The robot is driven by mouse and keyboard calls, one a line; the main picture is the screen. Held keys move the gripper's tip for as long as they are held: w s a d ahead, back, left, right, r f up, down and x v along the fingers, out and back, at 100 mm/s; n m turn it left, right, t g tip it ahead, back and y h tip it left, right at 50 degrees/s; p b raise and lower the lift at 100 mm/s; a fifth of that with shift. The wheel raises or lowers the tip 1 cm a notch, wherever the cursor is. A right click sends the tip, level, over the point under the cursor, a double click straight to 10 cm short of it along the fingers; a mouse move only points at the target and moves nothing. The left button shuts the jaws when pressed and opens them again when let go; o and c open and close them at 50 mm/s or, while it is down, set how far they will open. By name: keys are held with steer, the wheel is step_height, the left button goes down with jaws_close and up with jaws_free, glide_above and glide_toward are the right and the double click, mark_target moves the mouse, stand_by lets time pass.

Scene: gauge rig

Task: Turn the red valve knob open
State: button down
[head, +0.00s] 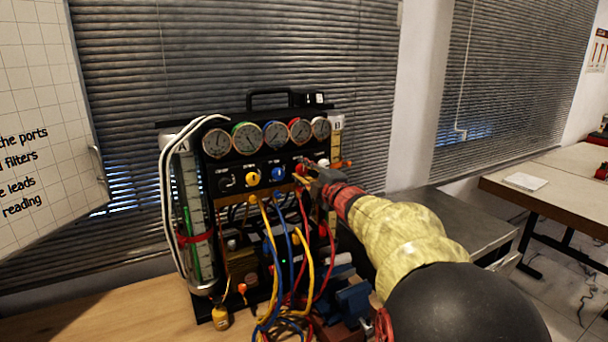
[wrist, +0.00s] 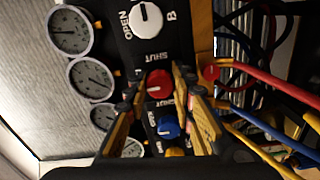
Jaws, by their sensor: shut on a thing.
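The red valve knob (head: 301,167) is on the black front panel of the gauge rig, below the row of gauges. In the wrist view the red knob (wrist: 160,84) lies between my two fingers, with a pale pointer mark on its face. My gripper (head: 310,173) reaches the panel from the right and is shut on the red knob. It also shows in the wrist view (wrist: 158,98), one finger on each side of the knob. In the head view the fingers partly cover the knob. SHUT lettering shows beside it in the wrist view.
A blue knob (head: 278,174) and a yellow knob (head: 252,178) sit left of the red one. A white knob (wrist: 146,18) marked OPEN and SHUT is close on the other side. Yellow, blue and red leads (head: 292,255) hang below. Several gauges (head: 275,135) line the top.

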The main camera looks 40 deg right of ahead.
steer(key=shift+f, duration=0.1)
steer(key=c, duration=1.6)
jaws_free()
steer(key=shift+o, duration=0.6)
steer(key=v, duration=1.2)
